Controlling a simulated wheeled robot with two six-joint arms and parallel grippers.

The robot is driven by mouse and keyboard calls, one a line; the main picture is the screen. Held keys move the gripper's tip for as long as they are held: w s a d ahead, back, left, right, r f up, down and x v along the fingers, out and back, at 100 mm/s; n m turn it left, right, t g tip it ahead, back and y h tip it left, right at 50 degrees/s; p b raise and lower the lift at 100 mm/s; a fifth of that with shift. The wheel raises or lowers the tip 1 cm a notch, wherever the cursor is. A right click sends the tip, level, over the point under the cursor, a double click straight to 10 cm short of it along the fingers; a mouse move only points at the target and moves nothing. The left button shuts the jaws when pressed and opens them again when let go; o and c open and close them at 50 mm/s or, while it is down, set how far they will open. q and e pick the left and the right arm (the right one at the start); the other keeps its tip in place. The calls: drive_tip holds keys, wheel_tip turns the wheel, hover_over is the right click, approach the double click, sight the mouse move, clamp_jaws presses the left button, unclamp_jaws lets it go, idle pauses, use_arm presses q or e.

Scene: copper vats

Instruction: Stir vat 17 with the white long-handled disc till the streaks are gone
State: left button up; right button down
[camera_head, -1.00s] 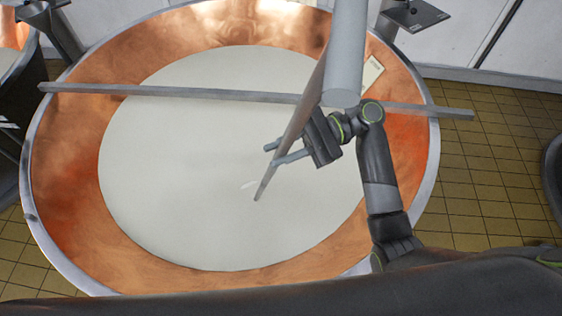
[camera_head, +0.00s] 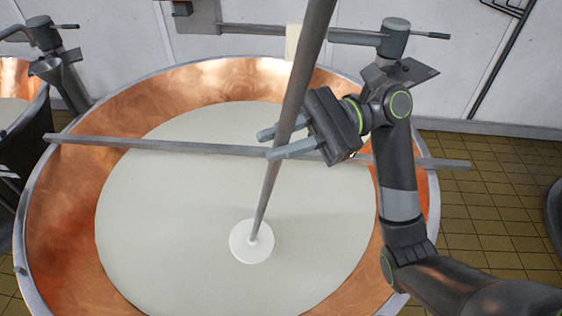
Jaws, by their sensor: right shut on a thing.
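The copper vat (camera_head: 68,215) has a steel rim and holds a smooth, pale cream liquid (camera_head: 170,220). I see no clear streaks on the liquid, and no number on the vat can be read. The white disc (camera_head: 251,248) shows whole over the near middle of the liquid; I cannot tell whether it touches the surface. Its long grey handle (camera_head: 304,70) leans up and to the right, out of the top of the view. My right gripper (camera_head: 279,143) is shut on the handle, well above the disc. My left gripper is not in view.
A flat metal bar (camera_head: 180,146) lies across the vat from rim to rim, behind the disc. A metal post with a horizontal arm (camera_head: 340,35) stands at the back. Another copper vat (camera_head: 14,108) is at the left.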

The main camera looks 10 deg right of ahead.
wheel_tip(320, 180, up, 19)
idle(0.6)
idle(0.9)
